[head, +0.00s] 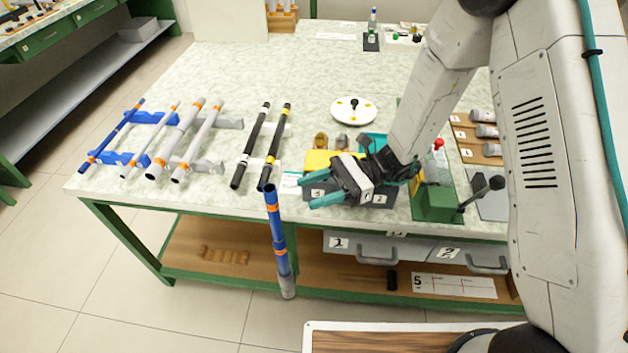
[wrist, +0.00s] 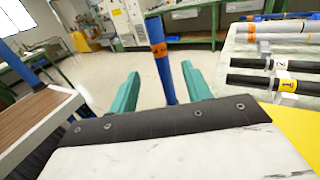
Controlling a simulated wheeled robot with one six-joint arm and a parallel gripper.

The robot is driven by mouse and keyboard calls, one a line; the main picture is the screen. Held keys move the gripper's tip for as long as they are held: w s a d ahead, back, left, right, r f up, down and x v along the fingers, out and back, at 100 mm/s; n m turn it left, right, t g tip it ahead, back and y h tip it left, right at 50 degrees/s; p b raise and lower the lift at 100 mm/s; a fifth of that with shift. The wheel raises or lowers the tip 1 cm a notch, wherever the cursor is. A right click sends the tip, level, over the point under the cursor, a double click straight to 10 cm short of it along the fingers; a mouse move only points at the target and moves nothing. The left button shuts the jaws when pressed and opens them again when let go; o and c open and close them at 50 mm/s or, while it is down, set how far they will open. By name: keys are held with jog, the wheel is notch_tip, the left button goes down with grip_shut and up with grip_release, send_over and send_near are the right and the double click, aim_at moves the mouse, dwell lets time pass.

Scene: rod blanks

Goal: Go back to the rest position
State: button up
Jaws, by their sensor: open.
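My gripper (head: 312,190) is over the front part of the table (head: 230,80), its teal fingers apart and pointing left. A blue rod (head: 276,228) with orange bands and a grey lower end stands nearly upright in front of the table's edge, left of the fingertips. What bears it cannot be seen clearly. In the wrist view the blue rod (wrist: 160,55) shows between the open fingers (wrist: 160,78), seemingly beyond their tips. In the head view there is a gap between the rod and the fingers.
Blue, white and grey rods (head: 172,140) lie on supports at the table's left. Two black rods (head: 262,147) lie to their right. A white round plate (head: 354,110), a green fixture (head: 436,203) and a yellow block (head: 322,160) are near my arm. The table's back middle is clear.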

jog(key=s+d+r+n+t+h, duration=0.4)
jog(key=s+d+r+n+h, duration=0.2)
jog(key=d, duration=0.8)
jog(key=s+d+r+n+t+h, duration=0.5)
jog(key=s+d+r+h, duration=0.5)
jog(key=d+r, duration=0.4)
jog(key=shift+s+r+n, duration=0.3)
jog(key=shift+r+n, duration=0.25)
jog(key=shift+n, duration=0.35)
